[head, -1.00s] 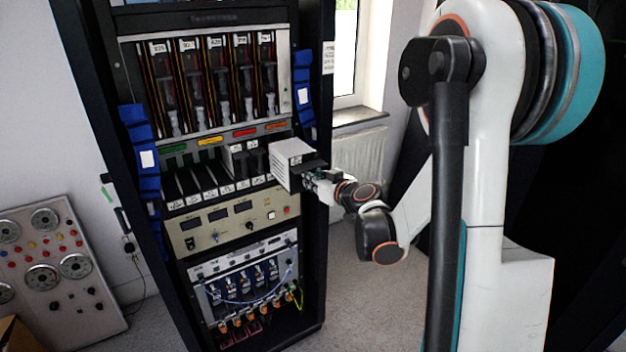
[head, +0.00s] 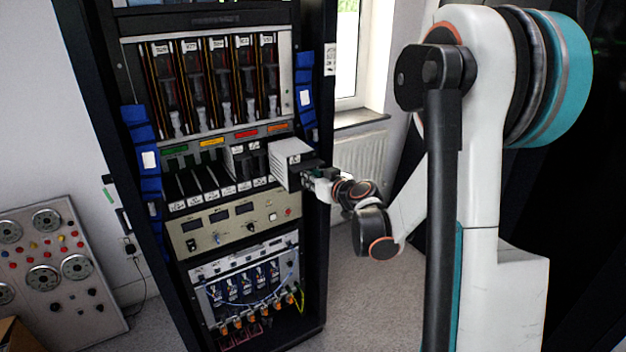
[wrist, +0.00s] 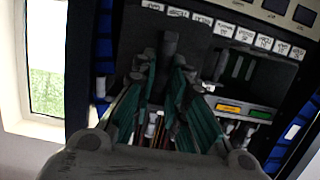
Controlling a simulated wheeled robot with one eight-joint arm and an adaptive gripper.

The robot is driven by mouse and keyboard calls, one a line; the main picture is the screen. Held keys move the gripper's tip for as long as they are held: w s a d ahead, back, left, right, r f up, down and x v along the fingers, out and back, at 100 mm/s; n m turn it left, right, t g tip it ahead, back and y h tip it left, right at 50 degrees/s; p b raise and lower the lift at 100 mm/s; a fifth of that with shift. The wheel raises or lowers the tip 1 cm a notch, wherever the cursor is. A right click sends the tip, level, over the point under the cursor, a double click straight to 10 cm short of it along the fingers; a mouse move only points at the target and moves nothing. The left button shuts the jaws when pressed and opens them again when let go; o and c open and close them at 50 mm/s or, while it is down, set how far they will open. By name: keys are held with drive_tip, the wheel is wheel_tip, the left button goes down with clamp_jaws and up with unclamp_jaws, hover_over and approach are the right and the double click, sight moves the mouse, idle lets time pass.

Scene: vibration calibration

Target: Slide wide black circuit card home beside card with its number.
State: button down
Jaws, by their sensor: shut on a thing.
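The wide circuit card (head: 291,150) has a pale grey top and side and a dark front. It is at the right end of the card rack's lower row and juts out toward me. My gripper (head: 312,174) is shut on its front. In the wrist view, the fingers of my gripper (wrist: 168,80) close around a grip on the card's dark front (wrist: 140,30). Black cards (head: 238,162) stand in the row to its left. The numbers are too small to read. How deep the held card sits in its slot is hidden.
White slot labels (head: 213,196) run under the row, with coloured strips above, including a red one (head: 246,132). Blue side bundles (head: 305,97) hang on the rack posts. A meter panel (head: 235,222) lies below. A window and radiator (head: 362,160) are behind at right.

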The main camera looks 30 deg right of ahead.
drive_tip(key=shift+w, duration=1.6)
drive_tip(key=shift+w+a+b, duration=0.15)
drive_tip(key=shift+w+b, duration=0.2)
drive_tip(key=shift+w, duration=1.6)
drive_tip(key=shift+r+x, duration=0.2)
drive_tip(key=shift+x, duration=0.75)
drive_tip(key=shift+r+x, duration=0.2)
drive_tip(key=shift+x, duration=0.8)
drive_tip(key=shift+r+x, duration=0.2)
drive_tip(key=shift+x, duration=0.75)
drive_tip(key=shift+w+b, duration=0.3)
drive_tip(key=shift+w, duration=1.4)
